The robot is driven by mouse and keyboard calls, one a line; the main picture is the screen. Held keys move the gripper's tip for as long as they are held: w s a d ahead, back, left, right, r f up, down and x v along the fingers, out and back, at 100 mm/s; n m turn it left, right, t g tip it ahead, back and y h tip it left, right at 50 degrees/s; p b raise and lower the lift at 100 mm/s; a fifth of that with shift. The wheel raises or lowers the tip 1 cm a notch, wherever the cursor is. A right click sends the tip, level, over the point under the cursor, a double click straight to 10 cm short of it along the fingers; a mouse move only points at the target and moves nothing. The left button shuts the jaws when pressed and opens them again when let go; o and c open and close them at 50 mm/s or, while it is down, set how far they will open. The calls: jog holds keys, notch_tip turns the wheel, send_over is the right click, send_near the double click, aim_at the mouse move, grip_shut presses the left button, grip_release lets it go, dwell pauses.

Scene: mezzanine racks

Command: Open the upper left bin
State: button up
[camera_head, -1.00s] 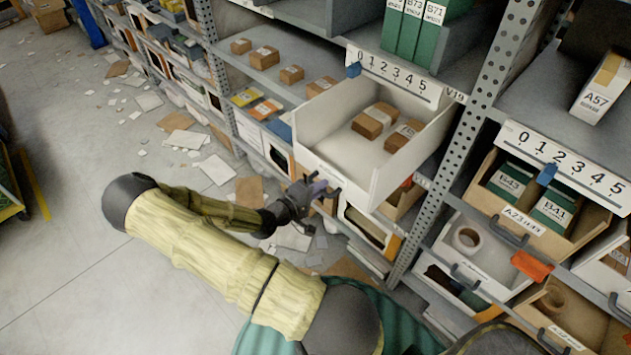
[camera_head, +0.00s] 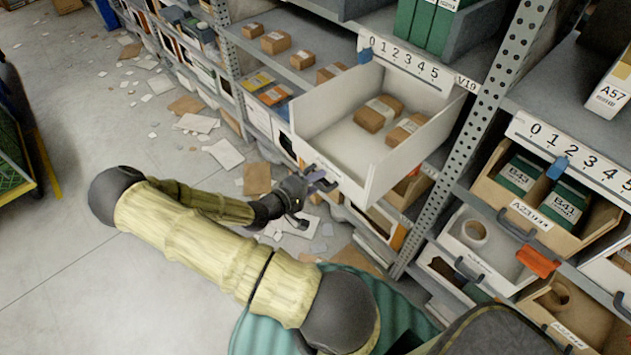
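The upper left bin is a white open-topped bin (camera_head: 345,172), pulled well out from its shelf, with its inside showing. Two brown cartons, a left one (camera_head: 378,113) and a right one (camera_head: 407,130), lie in it. My gripper (camera_head: 318,184) is at the bin's front face, low and near the middle, by a grey handle. The dark gripper parts and the handle overlap in the picture, so I cannot tell if the fingers are closed on it. My yellow-sleeved arm reaches in from below.
A perforated steel upright (camera_head: 485,130) stands right of the bin. Farther right are a tan bin with green boxes (camera_head: 475,190), a white bin with a tape roll (camera_head: 455,240) and an orange clip (camera_head: 537,262). Paper litter (camera_head: 222,153) lies on the floor at left.

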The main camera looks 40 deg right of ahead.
jog(key=b+v, duration=0.1)
jog(key=v, duration=1.6)
jog(key=shift+a, duration=0.25)
jog(key=shift+w+r, duration=0.1)
jog(key=shift+w, duration=0.05)
jog(key=w+a+r+t+y+p, duration=0.2)
jog(key=w+a+r+t+y, duration=0.3)
jog(key=w+a+y, duration=0.55)
jog(key=s+d+r+g+y+p, duration=0.1)
jog(key=s+r+y, duration=0.4)
jog(key=s+r, duration=0.6)
jog(key=s+d+g, duration=0.1)
jog(key=s, duration=0.1)
jog(key=shift+s+d+p, duration=0.2)
jog(key=shift+s+p, duration=0.1)
jog(key=shift+p, duration=0.05)
